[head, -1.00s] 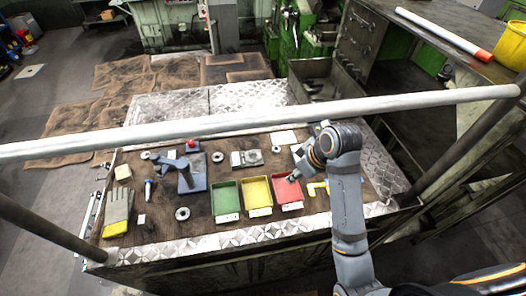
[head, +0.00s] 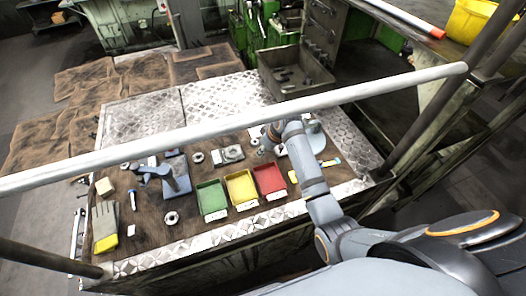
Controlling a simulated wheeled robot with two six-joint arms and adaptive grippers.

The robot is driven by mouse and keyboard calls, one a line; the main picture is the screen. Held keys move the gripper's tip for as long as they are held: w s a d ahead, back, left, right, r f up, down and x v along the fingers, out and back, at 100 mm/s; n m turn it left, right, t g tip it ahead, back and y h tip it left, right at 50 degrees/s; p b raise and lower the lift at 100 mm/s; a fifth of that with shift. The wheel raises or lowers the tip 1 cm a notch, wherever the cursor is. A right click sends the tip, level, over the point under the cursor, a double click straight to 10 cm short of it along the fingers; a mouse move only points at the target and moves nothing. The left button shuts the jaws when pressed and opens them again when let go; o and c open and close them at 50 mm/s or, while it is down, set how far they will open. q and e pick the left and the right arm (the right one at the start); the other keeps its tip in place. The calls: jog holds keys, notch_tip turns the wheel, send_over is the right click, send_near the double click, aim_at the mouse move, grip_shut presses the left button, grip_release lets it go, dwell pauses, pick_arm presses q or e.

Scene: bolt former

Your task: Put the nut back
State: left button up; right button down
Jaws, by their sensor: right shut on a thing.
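My right gripper (head: 264,151) is low over the bench (head: 150,238), just behind the red tray (head: 270,183). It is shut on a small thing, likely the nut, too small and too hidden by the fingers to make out. Pale rings lie on the bench: one (head: 198,157) right of the blue-grey stand, one (head: 172,218) near the front and one (head: 125,166) at the left. A grey block with a round part (head: 232,153) lies left of my right gripper. My left gripper is out of view.
Green (head: 211,200) and yellow (head: 240,190) trays stand left of the red one. A blue-grey stand (head: 177,175), a glove (head: 104,222) and a yellow tool (head: 330,162) lie around. A long pale rail (head: 200,126) crosses the view above the bench.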

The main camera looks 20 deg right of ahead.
jog(key=shift+w+f, duration=0.15)
jog(key=shift+f, duration=0.1)
jog(key=shift+w+f+p, duration=0.15)
jog(key=shift+f+p, duration=0.1)
jog(key=shift+p, duration=0.05)
notch_tip(320, 180, down, 2)
jog(key=shift+f+p, duration=0.2)
jog(key=shift+p, duration=0.55)
jog(key=shift+f, duration=0.25)
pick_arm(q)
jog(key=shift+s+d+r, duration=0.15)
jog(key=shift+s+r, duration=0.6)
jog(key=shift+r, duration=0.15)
pick_arm(e)
jog(key=shift+f, duration=0.15)
jog(key=c, duration=1.2)
grip_release()
